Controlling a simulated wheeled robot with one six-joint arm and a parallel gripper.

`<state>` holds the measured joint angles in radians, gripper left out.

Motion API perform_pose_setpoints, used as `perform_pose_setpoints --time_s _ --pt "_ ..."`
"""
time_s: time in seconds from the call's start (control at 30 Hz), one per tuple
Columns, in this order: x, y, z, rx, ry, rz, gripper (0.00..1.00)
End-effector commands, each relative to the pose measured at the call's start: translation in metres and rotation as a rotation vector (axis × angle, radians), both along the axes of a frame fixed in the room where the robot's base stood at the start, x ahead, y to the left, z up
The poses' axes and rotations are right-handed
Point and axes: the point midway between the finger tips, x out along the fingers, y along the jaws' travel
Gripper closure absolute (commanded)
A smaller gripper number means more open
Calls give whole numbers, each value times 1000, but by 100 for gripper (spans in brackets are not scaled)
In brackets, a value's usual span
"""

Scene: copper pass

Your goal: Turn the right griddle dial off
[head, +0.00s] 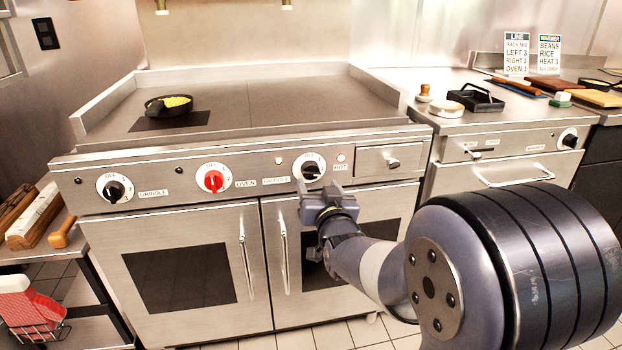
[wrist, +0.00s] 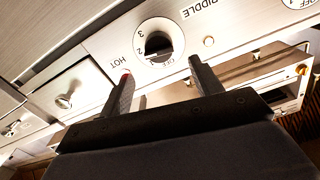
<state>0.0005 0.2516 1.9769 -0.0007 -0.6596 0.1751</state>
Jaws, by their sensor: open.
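The right griddle dial (head: 311,169), a black knob on a white numbered plate, is on the stove's front panel, right of the red oven dial. In the wrist view the dial (wrist: 157,44) appears upside down, with its OFF mark below the knob. I cannot tell surely where its pointer stands. My gripper (head: 327,192) is in front of and just below the dial in the head view. In the wrist view my gripper (wrist: 160,65) is open and empty, its fingertips spread either side of the dial's lower edge, apart from the knob.
The red oven dial (head: 212,179) and left griddle dial (head: 115,189) are further left. A small reddish HOT light (head: 341,158) is right of the dial. Oven door handles (head: 283,262) stick out below. A pan (head: 168,106) sits on the griddle.

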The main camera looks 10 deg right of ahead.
Motion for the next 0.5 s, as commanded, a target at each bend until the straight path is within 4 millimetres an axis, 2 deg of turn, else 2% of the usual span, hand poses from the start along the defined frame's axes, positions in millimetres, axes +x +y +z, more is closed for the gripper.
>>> perform_pose_setpoints --time_s 0.03,0.2,0.5 --pt "10 0 -2 0 1 0 39" --pt "38 0 -2 0 2 0 39" --pt "62 0 -1 0 3 1 39"
